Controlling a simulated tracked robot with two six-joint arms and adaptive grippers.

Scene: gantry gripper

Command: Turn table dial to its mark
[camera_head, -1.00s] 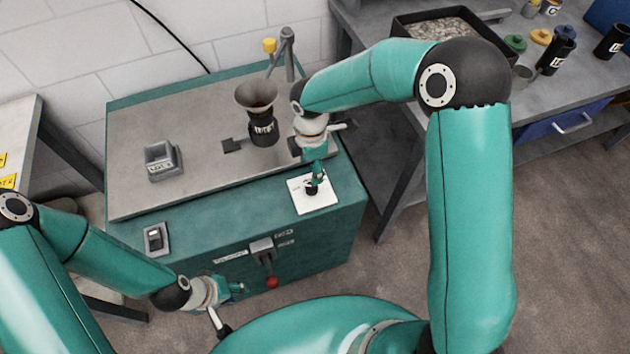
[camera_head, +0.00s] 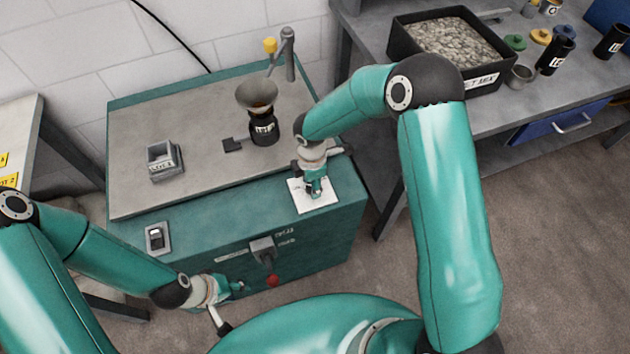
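The table dial sits on a white square plate (camera_head: 325,203) at the right front of the teal cabinet top. My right gripper (camera_head: 314,190) points down right over the dial and hides its knob and mark. I cannot tell whether its fingers are open or shut on the knob. My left gripper (camera_head: 238,289) is low in front of the cabinet, left of the red-knobbed lever (camera_head: 272,281) and apart from it. Its fingers are too small to read clearly.
A black jar with a funnel (camera_head: 258,98), a grey labelled block (camera_head: 163,160) and a post with a yellow knob (camera_head: 289,55) stand on the cabinet's metal top. A rocker switch (camera_head: 157,238) is at front left. A side table with a gravel-filled box (camera_head: 450,45) is at right.

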